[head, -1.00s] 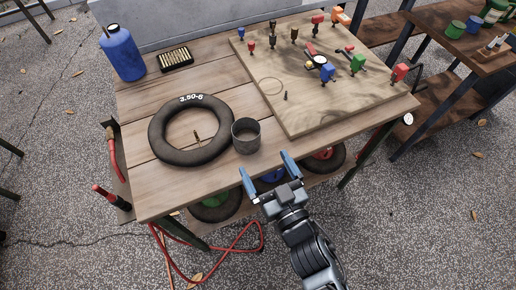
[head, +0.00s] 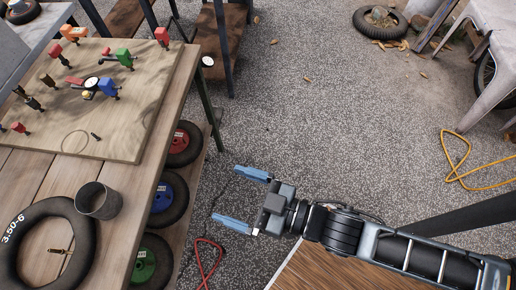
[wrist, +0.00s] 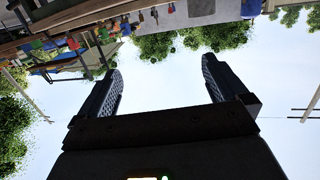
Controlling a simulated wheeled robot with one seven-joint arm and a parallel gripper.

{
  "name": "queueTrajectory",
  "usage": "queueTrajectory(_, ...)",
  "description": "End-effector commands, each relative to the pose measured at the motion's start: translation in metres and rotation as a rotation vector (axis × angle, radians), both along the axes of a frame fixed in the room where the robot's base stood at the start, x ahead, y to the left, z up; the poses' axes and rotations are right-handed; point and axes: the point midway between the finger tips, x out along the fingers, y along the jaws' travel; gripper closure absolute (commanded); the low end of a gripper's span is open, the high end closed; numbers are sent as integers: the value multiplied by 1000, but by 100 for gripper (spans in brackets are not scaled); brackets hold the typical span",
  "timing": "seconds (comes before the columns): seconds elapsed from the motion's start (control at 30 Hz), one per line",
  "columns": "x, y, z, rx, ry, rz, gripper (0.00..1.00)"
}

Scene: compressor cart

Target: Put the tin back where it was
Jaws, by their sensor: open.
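The tin (head: 99,201) is a dark grey open-topped cylinder on the wooden table, at the left of the head view. It stands against or just over the right edge of the black tyre marked 3.50-6 (head: 25,222); I cannot tell whether they touch. My gripper (head: 242,197) is open and empty, with blue fingers, out past the table's right edge and apart from the tin. In the wrist view my gripper (wrist: 164,88) shows its two fingers spread with only sky between them. The tin cannot be made out there.
A board (head: 120,110) with coloured valves and a gauge lies at the table's far end. Wheels with red (head: 181,141), blue (head: 165,198) and green hubs sit below the table. A red hose (head: 208,258) lies near my gripper. Gravel floor to the right is largely open.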

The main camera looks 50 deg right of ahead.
Motion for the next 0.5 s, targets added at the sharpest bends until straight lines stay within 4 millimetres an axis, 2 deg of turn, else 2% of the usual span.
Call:
queueTrajectory(0.03, -22, -16, 9, -4, 20, -37, 0)
queueTrajectory(0.2, -78, -53, 48, -20, 74, -144, 0)
queueTrajectory(0.33, -113, -73, 82, -31, 112, -215, 0)
queueTrajectory(0.5, -139, -88, 117, -42, 150, -279, 0)
